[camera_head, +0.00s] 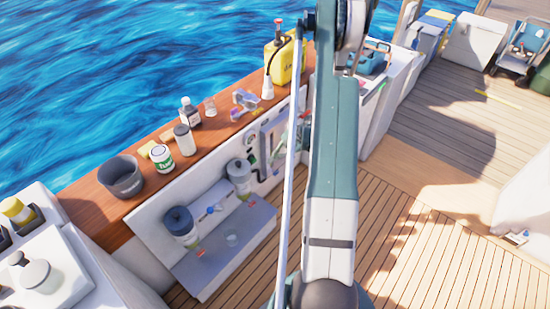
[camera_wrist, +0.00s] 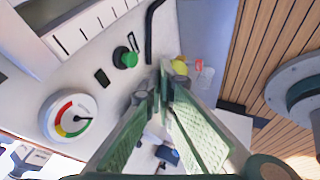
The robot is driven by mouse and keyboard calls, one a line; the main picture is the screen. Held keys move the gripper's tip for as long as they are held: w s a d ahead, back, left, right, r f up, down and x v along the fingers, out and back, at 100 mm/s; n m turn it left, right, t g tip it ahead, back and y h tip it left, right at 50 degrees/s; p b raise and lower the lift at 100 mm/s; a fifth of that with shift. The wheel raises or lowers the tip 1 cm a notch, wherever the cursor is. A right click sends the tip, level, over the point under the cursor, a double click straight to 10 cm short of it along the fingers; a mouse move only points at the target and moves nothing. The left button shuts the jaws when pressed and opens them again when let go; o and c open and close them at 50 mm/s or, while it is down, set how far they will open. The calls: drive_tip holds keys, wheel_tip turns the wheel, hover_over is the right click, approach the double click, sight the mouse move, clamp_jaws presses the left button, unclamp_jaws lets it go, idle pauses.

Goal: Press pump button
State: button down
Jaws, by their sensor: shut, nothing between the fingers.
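A green round button (camera_wrist: 124,57) on a dark collar sits on the white panel in the wrist view, left of and above my gripper's tips. I take it to be the pump button, though I can read no label. My gripper (camera_wrist: 166,88) is shut and empty, its green pads converging near the panel. The tips are to the right of the button and apart from it in the picture. A round gauge (camera_wrist: 68,117) with a red, yellow and green dial is left of the tips. In the head view my arm partly hides the panel, and the button cannot be made out clearly.
A black hose or handle (camera_wrist: 150,30) rises beside the button. Bottles, a dark bucket (camera_head: 121,176) and a yellow jug (camera_head: 284,60) stand on the wooden ledge. The planked deck to the right is mostly clear.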

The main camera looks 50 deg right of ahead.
sight(253, 160)
drive_tip(key=w+a+f+b, duration=0.2)
drive_tip(key=w+f, duration=0.3)
drive_tip(key=w, duration=0.2)
drive_tip(key=shift+a, duration=0.2)
drive_tip(key=shift+w+f, duration=0.1)
